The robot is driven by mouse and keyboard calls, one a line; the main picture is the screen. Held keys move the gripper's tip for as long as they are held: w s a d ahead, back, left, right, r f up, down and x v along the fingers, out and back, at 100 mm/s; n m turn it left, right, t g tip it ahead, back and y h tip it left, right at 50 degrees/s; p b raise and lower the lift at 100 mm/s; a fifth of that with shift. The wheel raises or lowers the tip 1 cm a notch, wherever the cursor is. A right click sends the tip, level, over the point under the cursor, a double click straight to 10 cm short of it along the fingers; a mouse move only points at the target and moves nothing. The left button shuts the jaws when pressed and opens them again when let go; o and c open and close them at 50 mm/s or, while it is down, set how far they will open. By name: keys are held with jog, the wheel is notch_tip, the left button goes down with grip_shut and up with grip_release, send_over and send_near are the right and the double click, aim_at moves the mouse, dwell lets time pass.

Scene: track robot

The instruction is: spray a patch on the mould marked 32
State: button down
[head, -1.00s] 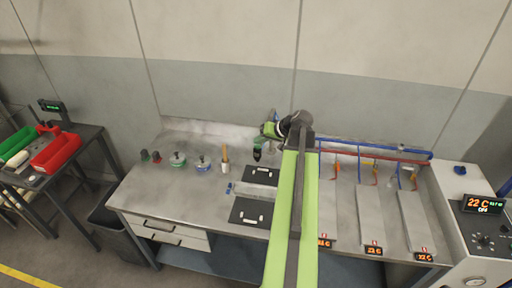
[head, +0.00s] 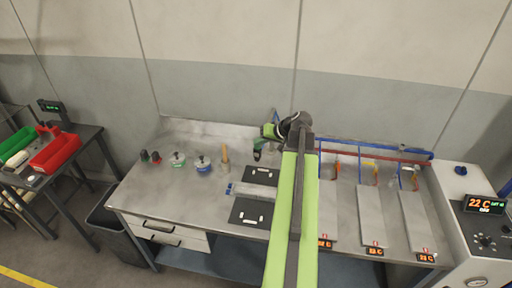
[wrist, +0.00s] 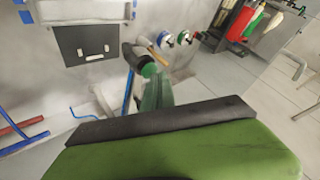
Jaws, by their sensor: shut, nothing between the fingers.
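Three grey slabs, which look like the moulds, lie on the right half of the bench: a left one (head: 340,215) partly behind my arm, a middle one (head: 372,215) and a right one (head: 411,218). Small orange readouts stand at their front ends; I cannot read which is marked 32. My gripper (head: 257,153) is shut and empty above the back of the bench, left of the slabs. In the wrist view its dark end (wrist: 138,58) points towards the bench. I cannot make out a sprayer.
Two dark boards with white pieces lie below my gripper, the front one (head: 240,212) clearest. A brush (head: 225,155), a blue-marked pot (head: 202,164) and a green-marked pot (head: 178,160) stand left. Blue and red pipes (head: 375,150) run behind the slabs. A control box (head: 470,240) stands right.

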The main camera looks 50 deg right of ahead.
aim_at(259, 147)
jog(key=shift+r+p, duration=0.4)
jog(key=shift+r, duration=0.1)
notch_tip(259, 147, up, 6)
jog(key=p, duration=0.6)
dwell(2.1)
